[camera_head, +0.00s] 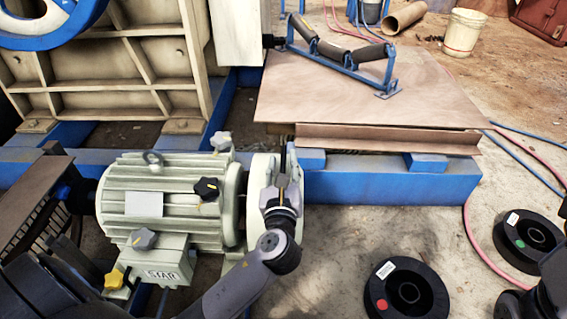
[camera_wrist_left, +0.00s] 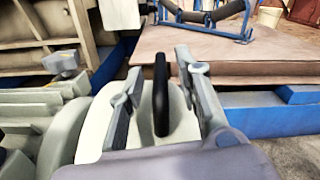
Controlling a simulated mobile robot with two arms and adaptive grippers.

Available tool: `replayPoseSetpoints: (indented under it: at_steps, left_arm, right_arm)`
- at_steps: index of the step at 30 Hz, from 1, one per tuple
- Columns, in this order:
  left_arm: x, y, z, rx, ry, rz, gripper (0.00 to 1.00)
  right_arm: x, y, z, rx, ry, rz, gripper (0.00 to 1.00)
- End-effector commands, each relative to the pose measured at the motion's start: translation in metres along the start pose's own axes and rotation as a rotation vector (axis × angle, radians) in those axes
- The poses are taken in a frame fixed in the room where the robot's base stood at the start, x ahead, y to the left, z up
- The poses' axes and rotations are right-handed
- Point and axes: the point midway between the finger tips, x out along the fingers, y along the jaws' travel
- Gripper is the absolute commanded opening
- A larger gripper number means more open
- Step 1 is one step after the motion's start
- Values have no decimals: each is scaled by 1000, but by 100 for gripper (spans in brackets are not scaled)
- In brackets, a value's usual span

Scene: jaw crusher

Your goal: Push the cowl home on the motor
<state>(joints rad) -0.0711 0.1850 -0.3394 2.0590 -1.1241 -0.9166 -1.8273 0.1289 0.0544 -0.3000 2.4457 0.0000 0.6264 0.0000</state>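The pale green ribbed motor (camera_head: 170,205) lies on its side in the head view. The pale round cowl (camera_head: 262,165) is at its right end, with a dark gap visible between it and the motor body. A black upright handle (camera_wrist_left: 160,95) stands at the cowl, which also shows in the left wrist view (camera_wrist_left: 98,128). My left gripper (camera_head: 284,165) is at the cowl and hides part of it. Its two fingers are spread on either side of the black handle, with gaps visible. My right gripper's fingers are not visible.
A brown plate (camera_head: 360,105) with a blue roller frame (camera_head: 345,55) lies behind on blue beams. Black discs (camera_head: 405,290) lie on the floor at right. Floor between is clear.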

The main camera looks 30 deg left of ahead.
Motion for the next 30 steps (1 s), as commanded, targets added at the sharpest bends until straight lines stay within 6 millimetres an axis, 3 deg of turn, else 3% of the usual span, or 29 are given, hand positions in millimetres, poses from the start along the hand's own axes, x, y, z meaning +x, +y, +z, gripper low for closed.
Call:
replayPoseSetpoints:
  at_steps: [6,16,30]
  left_arm:
    - [21,0,-1,1,0,0,31]
    - [23,0,0,0,2,0,31]
    - [23,0,-1,0,2,-1,0]
  right_arm:
    - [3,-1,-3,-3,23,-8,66]
    - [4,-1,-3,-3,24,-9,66]
    - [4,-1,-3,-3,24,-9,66]
